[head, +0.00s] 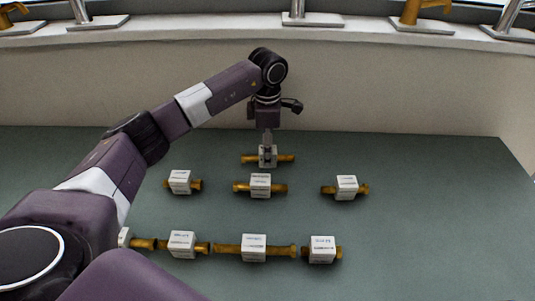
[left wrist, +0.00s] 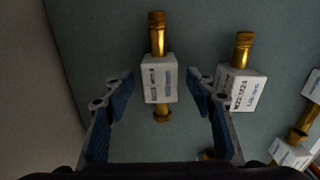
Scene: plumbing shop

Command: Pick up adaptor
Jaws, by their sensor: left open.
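Several brass adaptors, each with a white labelled block around its middle, lie on the green-grey table. The farthest adaptor (head: 283,158) is at the back centre, directly below my left gripper (head: 267,146). In the left wrist view, an adaptor's white block (left wrist: 159,79) sits between the two blue fingers of my left gripper (left wrist: 160,92), which is open with a gap on each side. Its brass ends stick out above and below the block. My right gripper is not in view.
Other blocked brass pieces lie close by: one in front (head: 260,185), one to the left (head: 180,182), one to the right (head: 346,187). A front row includes a long piece (head: 254,247). The table (head: 430,230) is clear at right; a wall (head: 400,85) rises behind.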

